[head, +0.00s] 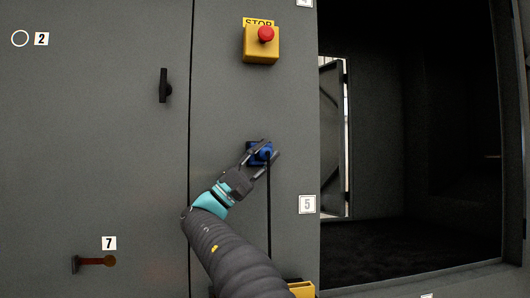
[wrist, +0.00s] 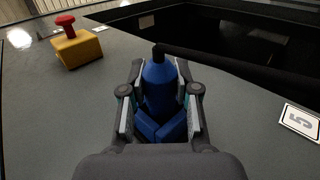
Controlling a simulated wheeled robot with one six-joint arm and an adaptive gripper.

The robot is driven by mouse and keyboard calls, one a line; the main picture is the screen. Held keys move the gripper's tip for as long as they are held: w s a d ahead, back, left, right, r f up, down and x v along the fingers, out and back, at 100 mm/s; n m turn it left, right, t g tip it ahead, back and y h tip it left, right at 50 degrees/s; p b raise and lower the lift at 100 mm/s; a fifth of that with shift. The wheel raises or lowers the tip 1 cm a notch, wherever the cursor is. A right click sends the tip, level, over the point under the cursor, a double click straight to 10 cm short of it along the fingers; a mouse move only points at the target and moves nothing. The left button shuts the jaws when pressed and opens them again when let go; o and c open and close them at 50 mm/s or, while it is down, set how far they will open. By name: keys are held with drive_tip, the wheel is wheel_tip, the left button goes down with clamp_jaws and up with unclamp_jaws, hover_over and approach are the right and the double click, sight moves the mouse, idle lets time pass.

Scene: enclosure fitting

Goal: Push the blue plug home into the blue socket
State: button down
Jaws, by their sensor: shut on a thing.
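The blue plug (wrist: 158,92) sits between the fingers of my gripper (wrist: 160,100), which is shut on it. A dark cable leaves the plug's back end. In the head view the plug (head: 264,153) is at the blue socket (head: 252,154) on the grey panel, and my gripper (head: 262,158) reaches it from the lower left. In the wrist view blue faces of the socket (wrist: 147,130) show below the plug, between the fingers. The fingers hide part of the joint, so I cannot tell how deep the plug sits.
A yellow box with a red stop button (head: 262,43) is above the socket. A label 5 (head: 307,204) is at the lower right. A black handle (head: 163,85) and a lever by label 7 (head: 95,262) are on the left panel. A dark open bay (head: 420,130) lies right.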

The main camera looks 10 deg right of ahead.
drive_tip(key=shift+w, duration=0.2)
drive_tip(key=c, duration=0.8)
unclamp_jaws()
drive_tip(key=shift+o, duration=0.2)
drive_tip(key=v, duration=1.2)
